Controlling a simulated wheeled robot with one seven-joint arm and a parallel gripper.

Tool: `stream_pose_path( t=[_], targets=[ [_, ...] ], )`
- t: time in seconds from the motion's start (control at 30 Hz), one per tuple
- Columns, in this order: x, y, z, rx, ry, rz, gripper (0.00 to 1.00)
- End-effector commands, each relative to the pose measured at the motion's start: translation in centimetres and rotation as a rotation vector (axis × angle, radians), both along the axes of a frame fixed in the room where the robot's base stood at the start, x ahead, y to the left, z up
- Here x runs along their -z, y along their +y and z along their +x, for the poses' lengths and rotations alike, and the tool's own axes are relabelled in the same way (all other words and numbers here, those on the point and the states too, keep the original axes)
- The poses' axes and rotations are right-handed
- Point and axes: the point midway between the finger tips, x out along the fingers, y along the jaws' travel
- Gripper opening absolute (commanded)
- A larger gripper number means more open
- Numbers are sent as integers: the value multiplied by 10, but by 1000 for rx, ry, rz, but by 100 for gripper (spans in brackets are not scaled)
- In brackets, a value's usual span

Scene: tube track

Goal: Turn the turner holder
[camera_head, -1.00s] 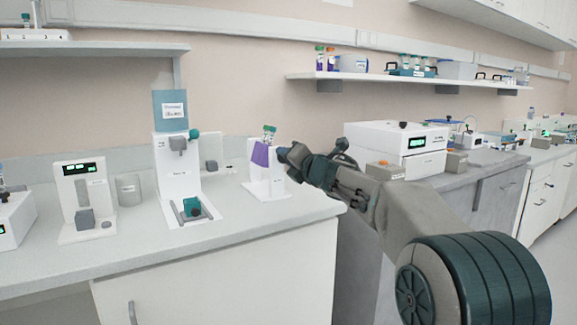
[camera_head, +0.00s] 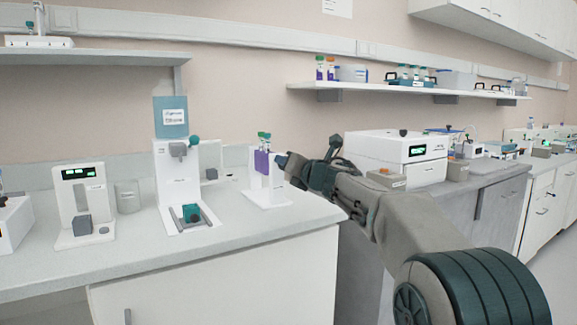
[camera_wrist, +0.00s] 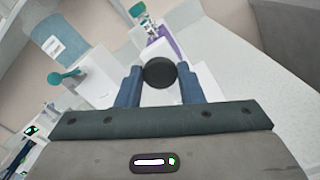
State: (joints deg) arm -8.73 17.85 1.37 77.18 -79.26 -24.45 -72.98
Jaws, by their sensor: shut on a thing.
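The turner holder is a purple block (camera_head: 262,162) with green-capped tubes (camera_head: 264,136) in it. It sits nearly upright on a white stand (camera_head: 267,195) near the right end of the counter. My gripper (camera_head: 283,162) is at the right side of the stand. In the wrist view, my gripper (camera_wrist: 160,76) has its blue fingers on either side of a round black knob (camera_wrist: 159,72) and is shut on it. The purple block (camera_wrist: 163,38) shows beyond the knob, partly hidden by it and the stand.
A white device with a blue container (camera_head: 171,117) stands left of the stand. A small display device (camera_head: 84,200) is further left. A wall shelf (camera_head: 410,90) with bottles and boxes hangs above. The counter's front right is clear.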

Motion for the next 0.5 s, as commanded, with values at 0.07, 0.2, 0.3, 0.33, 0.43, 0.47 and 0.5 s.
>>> stream_pose_path(
  t=[0.07, 0.2, 0.3, 0.33, 0.43, 0.47, 0.5],
  targets=[
    [3, 1, 0, -2, 3, -2, 11],
    [2, 1, 0, -2, 3, -1, 55],
    [2, 0, 0, -1, 3, -1, 55],
    [2, 0, 0, -1, 2, 0, 55],
    [1, 0, 0, 0, 1, 0, 55],
    [1, 0, 0, 0, 1, 0, 55],
    [1, -1, -1, 0, 1, 0, 55]
  ],
)
